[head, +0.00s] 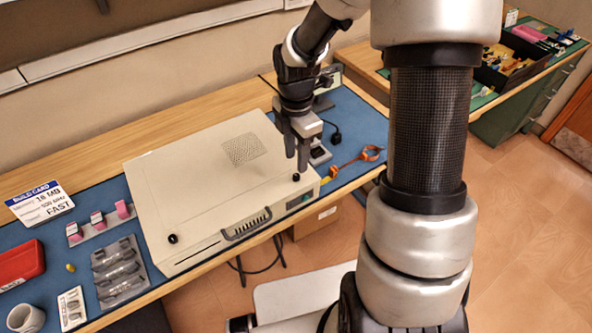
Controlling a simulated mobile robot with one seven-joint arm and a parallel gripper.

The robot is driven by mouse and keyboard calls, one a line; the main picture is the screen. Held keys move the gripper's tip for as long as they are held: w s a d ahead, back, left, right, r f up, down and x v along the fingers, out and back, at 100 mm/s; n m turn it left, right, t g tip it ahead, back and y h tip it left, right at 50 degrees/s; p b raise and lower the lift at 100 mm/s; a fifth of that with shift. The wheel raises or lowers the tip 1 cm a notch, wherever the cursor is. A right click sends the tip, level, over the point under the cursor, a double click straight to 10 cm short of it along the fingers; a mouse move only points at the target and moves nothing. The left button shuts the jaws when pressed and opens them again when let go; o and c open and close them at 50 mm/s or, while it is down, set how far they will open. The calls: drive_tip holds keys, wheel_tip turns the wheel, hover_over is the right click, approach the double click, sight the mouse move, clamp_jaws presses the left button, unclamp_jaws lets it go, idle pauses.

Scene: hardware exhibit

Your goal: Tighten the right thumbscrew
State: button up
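The beige computer case (195,200) lies flat on the blue mat on the bench. The right thumbscrew (296,177) is a small black knob near the front right corner of its top. The left thumbscrew (173,239) is a similar black knob near the front left corner. My gripper (297,166) points down just above and behind the right thumbscrew. Its two fingers look apart, with nothing seen between them. Whether a fingertip touches the knob is too small to tell.
An orange-handled tool (370,153) lies right of the case. Left are a build card (40,203), a red box (20,264), a white mug (26,319) and a grey tray (118,270). A side bench (490,101) holds a dark bin (512,62). The case top is mostly clear.

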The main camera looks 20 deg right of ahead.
sight(296, 175)
wheel_tip(296, 175, down, 6)
drive_tip(key=shift+r, duration=0.1)
clamp_jaws()
